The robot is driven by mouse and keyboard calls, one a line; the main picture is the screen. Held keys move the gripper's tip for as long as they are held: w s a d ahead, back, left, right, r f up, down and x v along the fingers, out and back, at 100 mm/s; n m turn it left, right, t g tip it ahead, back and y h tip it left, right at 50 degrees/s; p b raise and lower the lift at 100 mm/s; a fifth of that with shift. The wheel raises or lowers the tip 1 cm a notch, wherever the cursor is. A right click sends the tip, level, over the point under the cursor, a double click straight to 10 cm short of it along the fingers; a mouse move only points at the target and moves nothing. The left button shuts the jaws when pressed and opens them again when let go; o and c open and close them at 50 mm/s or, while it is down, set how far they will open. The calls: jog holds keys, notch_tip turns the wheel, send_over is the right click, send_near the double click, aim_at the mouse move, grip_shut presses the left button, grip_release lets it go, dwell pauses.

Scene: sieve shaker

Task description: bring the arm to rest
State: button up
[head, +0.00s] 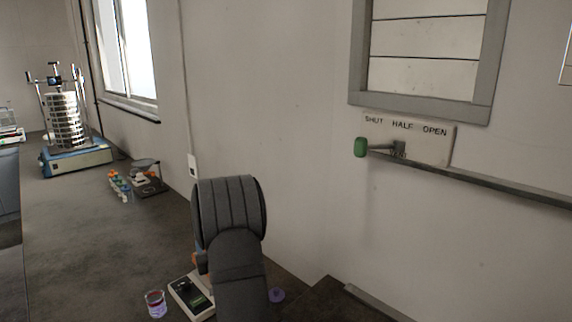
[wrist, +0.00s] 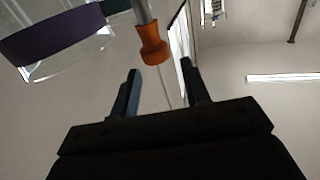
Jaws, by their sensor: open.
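My arm stands in the lower middle of the head view, and my gripper is hidden there. In the wrist view my gripper (wrist: 160,82) shows two dark fingers, apart, with nothing held between them. An orange-ended piece on a grey rod (wrist: 153,45) shows just beyond the fingers; I cannot tell whether it touches them. A clear vessel with a purple band (wrist: 55,40) fills the upper left of the wrist view.
The sieve shaker (head: 75,157) stands at far left. Near my arm are a small cup (head: 156,304), a device with a dark display (head: 188,296) and a purple piece (head: 276,295). A green-handled lever (head: 361,147) juts from the wall, right.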

notch_tip(320, 180, down, 3)
jog(key=shift+a+f, duration=0.1)
jog(key=shift+a, duration=0.1)
jog(key=shift+s+a, duration=0.1)
jog(key=shift+s, duration=0.1)
dwell(1.2)
